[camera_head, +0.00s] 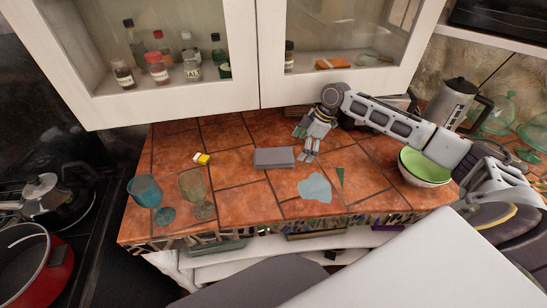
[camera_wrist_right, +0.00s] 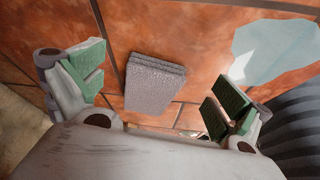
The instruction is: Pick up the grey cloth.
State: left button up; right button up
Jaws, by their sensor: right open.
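The grey cloth (camera_head: 274,158) is a folded flat rectangle lying on the orange tiled counter in the head view. In the right wrist view the cloth (camera_wrist_right: 154,84) shows its stacked layers and lies between the spread fingers. My right gripper (camera_head: 309,156) hangs just right of the cloth in the head view, pointing down. In the right wrist view my right gripper (camera_wrist_right: 155,90) is open with green finger pads, and nothing is held in it. The cloth rests on the tiles, apart from the fingers. My left gripper is not in view.
A pale blue flat patch (camera_head: 315,188) and a small green pointed piece (camera_head: 340,177) lie nearby. A green bowl (camera_head: 425,167) stands right, under my arm. Two glasses, one blue (camera_head: 149,192) and one greenish (camera_head: 193,188), stand left. White cabinets (camera_head: 180,95) hang above the back.

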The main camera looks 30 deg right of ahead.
aim_at(274, 155)
jog(key=a, duration=0.1)
jog(key=w+a, duration=0.1)
jog(key=shift+a+r, duration=0.1)
jog(key=shift+a, duration=0.2)
jog(key=shift+w+a+p, duration=0.2)
jog(key=shift+a, duration=0.3)
jog(key=shift+w+a+p, duration=0.15)
jog(key=shift+w+a, duration=0.05)
jog(key=shift+a, duration=0.25)
jog(key=shift+a, duration=0.1)
jog(key=shift+w+a, duration=0.2)
jog(key=shift+a, duration=0.3)
jog(key=shift+w+a+p, duration=0.2)
jog(key=shift+w+a, duration=0.05)
jog(key=shift+a, duration=0.35)
jog(key=shift+w+a+p, duration=0.2)
jog(key=shift+w+a, duration=0.05)
jog(key=shift+a, duration=0.35)
jog(key=shift+a+f, duration=0.15)
jog(key=shift+f, duration=0.55)
jog(key=shift+x, duration=0.85)
